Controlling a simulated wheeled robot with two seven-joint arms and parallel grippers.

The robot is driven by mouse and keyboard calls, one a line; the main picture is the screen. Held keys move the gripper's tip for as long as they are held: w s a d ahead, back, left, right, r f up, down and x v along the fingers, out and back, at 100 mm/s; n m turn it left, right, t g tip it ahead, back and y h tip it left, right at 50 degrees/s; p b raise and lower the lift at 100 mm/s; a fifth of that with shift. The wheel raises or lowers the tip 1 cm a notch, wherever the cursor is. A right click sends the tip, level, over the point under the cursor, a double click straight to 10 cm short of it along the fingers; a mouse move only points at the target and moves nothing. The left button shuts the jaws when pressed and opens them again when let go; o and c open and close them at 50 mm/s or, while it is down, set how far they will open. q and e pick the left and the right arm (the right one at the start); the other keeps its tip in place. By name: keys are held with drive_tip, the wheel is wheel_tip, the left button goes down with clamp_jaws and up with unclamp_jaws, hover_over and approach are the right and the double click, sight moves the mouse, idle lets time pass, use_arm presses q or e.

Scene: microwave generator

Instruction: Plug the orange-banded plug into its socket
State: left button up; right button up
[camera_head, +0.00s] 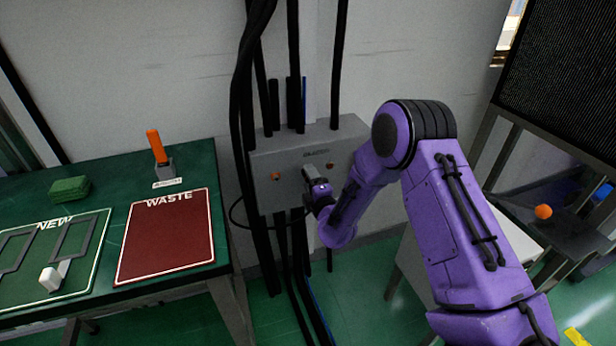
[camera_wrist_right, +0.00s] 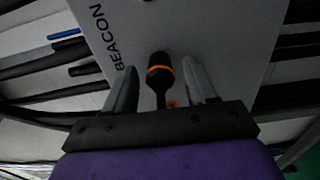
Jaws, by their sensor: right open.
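The black plug with an orange band (camera_wrist_right: 160,70) is in the right wrist view, at the face of the grey box (camera_wrist_right: 205,30) marked BEACON. A black cable runs from the plug toward my gripper. I cannot tell how deep the plug sits in a socket. My right gripper (camera_wrist_right: 157,90) is open, with one finger on each side of the plug and a gap to both. In the head view the same grey box (camera_head: 290,160) is on the wall and my right gripper (camera_head: 312,182) is at its front, hiding the plug. My left gripper is not in view.
Thick black cables (camera_head: 243,100) run above and below the box. A green table (camera_head: 115,168) at left bears a NEW mat (camera_head: 85,270), a red WASTE mat (camera_head: 165,240), a green block (camera_head: 69,189) and an orange-handled item (camera_head: 156,146). A dark mesh panel (camera_head: 565,85) stands at right.

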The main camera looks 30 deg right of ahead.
clamp_jaws()
drive_tip(key=shift+p+v, duration=0.35)
drive_tip(key=shift+v, duration=2.65)
drive_tip(key=shift+w+a, duration=0.1)
drive_tip(key=shift+w+a, duration=0.35)
drive_tip(key=shift+a, duration=0.35)
drive_tip(key=shift+w+a, duration=0.35)
drive_tip(key=shift+a, duration=0.35)
drive_tip(key=shift+w+a, duration=0.35)
drive_tip(key=shift+a, duration=0.4)
